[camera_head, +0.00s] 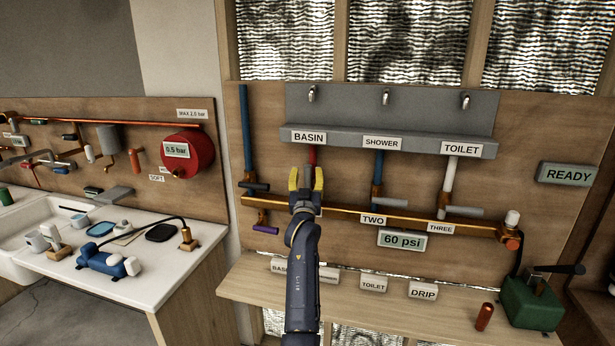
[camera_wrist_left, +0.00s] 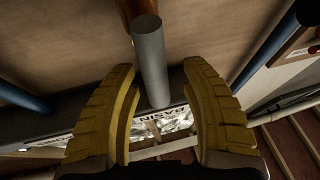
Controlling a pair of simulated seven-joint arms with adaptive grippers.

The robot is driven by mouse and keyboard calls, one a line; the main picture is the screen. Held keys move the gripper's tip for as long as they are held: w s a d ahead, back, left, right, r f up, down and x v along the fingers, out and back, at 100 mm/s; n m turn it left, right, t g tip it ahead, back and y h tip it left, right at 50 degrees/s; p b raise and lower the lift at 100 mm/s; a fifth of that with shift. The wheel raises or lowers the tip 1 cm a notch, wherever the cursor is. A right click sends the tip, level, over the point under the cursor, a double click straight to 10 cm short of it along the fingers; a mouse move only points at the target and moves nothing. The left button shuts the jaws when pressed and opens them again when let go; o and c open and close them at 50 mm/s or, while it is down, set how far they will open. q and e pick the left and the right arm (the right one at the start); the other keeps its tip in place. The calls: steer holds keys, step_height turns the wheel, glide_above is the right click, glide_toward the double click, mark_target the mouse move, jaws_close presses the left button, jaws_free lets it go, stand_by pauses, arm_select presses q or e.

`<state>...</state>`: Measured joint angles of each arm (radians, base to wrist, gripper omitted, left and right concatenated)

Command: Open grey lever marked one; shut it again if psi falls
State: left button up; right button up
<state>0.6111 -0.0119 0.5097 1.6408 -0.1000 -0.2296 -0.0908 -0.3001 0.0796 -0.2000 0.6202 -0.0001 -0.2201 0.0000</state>
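My left gripper (camera_head: 306,178) is at the pipe under the BASIN label (camera_head: 308,137). In the left wrist view its yellow fingers (camera_wrist_left: 160,95) are open, with a grey lever (camera_wrist_left: 151,60) between them. There is a gap on the lever's right; its left side is close to the other finger. My gripper and arm hide this lever in the head view, and no label marked one shows. Other grey levers sit on the pipes above TWO (camera_head: 394,197) and THREE (camera_head: 463,211). The pressure display (camera_head: 402,240) reads 60 psi. My right gripper is not in view.
A copper pipe (camera_head: 345,210) runs across the board below the levers. A green hand pump (camera_head: 531,303) and copper cylinder (camera_head: 484,317) stand on the wooden bench. A READY sign (camera_head: 568,174) hangs right.

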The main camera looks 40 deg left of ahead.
arm_select(q)
steer(key=shift+s+d+f, duration=0.3)
steer(key=shift+s+d, duration=0.05)
steer(key=shift+s, duration=0.05)
steer(key=v, duration=1)
steer(key=shift+s+d, duration=0.25)
steer(key=shift+s, duration=0.05)
steer(key=shift+f, duration=0.15)
